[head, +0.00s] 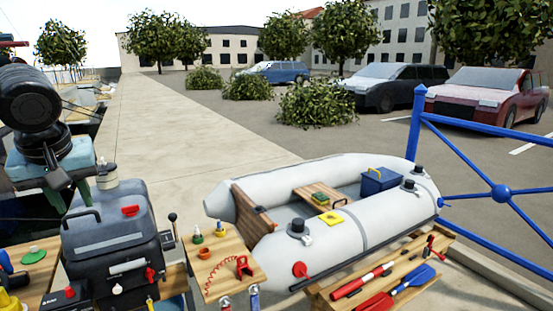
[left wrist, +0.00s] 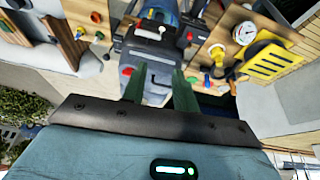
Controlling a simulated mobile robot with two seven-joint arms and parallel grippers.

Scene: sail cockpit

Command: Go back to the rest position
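My left gripper (head: 60,195) hangs at the left of the head view, above and to the left of a dark grey box-like unit (head: 112,235) with a black handle and a red knob. In the left wrist view, the two green fingers of my left gripper (left wrist: 160,90) stand apart with nothing between them. The grey unit (left wrist: 148,58) shows beyond them, and I see no contact. My right gripper is in neither view.
A grey inflatable boat (head: 335,210) lies at the centre right. A wooden board (head: 225,268) with small fittings is in front of it, and a tool bench (head: 325,296) is at the lower right. A blue railing (head: 475,155) stands at right. The pale walkway (head: 150,120) is clear.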

